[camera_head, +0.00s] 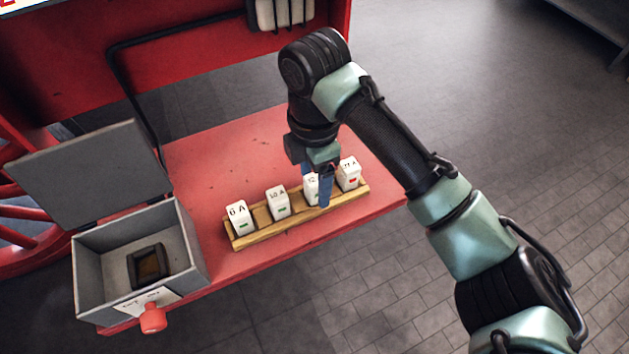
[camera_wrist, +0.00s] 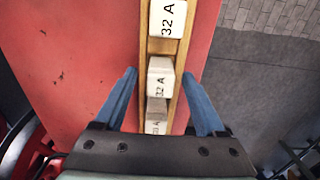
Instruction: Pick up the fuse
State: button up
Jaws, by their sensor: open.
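Several white fuses stand in a row in a wooden rack (camera_head: 258,238) on a red surface. The leftmost reads 6 A (camera_head: 238,218), the one beside it 10 A (camera_head: 278,203). My gripper (camera_head: 316,188) is open, its blue fingers pointing down either side of the third fuse (camera_head: 311,186), whose label is partly hidden. In the wrist view the middle fuse (camera_wrist: 160,76), apparently marked 32 A, is between my fingers, with gaps on both sides. Another 32 A fuse (camera_wrist: 167,18) is above it.
A grey box (camera_head: 189,240) with its lid (camera_head: 90,165) open stands left of the rack, with a dark socket (camera_head: 149,266) inside and a red knob (camera_head: 152,318) in front. The red surface (camera_head: 215,165) behind the rack is clear. Its edge drops to tiled floor.

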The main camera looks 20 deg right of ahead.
aim_at(314, 179)
jog(key=shift+f, duration=0.55)
grip_shut()
notch_tip(314, 179, up, 10)
jog(key=shift+r+b, duration=0.1)
jog(key=shift+b, duration=0.35)
